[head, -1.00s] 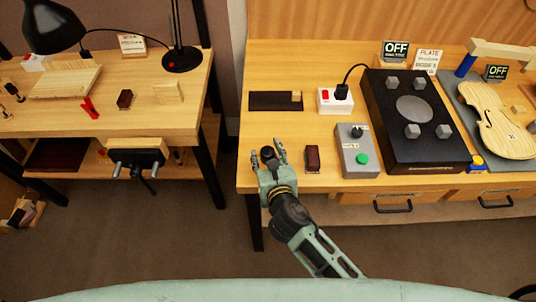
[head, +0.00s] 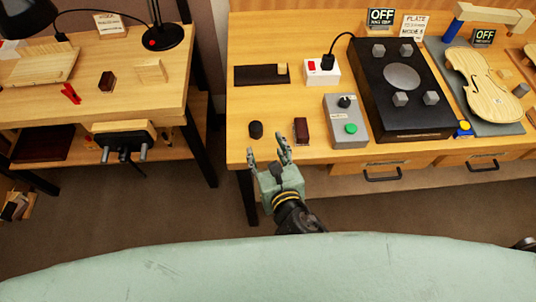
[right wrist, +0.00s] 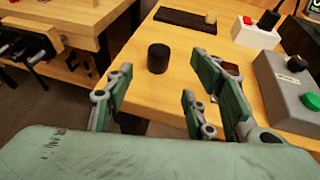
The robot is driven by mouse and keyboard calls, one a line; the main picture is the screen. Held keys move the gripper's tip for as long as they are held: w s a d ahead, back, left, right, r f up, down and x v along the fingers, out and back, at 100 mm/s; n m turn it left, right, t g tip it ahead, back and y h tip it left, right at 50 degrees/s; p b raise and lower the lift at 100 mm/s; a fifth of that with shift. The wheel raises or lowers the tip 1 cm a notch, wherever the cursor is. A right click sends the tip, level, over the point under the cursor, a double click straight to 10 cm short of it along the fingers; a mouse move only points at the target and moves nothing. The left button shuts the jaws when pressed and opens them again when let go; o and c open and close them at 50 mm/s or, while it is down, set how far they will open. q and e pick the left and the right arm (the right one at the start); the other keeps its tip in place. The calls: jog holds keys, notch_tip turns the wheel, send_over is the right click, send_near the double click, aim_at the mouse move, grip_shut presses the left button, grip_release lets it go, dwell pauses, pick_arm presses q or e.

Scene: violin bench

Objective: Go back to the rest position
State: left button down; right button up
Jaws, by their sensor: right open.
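My right gripper (head: 268,160) is open and empty at the front edge of the right bench (head: 285,118). Its fingers point toward a small black cylinder (head: 256,130), which stands upright on the bench just beyond the fingertips, apart from them. The cylinder also shows in the right wrist view (right wrist: 158,58), past the spread fingers (right wrist: 165,95). A dark red-brown block (head: 301,131) stands to the right of the gripper. My left gripper is in neither view.
A grey control box (head: 345,132) with a green button, a white switch box (head: 322,75) and a black plate unit (head: 380,60) stand on the right bench. A violin plate (head: 475,80) lies farther right. The left bench (head: 110,65) carries a lamp. Floor shows between the benches.

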jog(key=shift+v, duration=0.9)
jog(key=shift+r, duration=0.1)
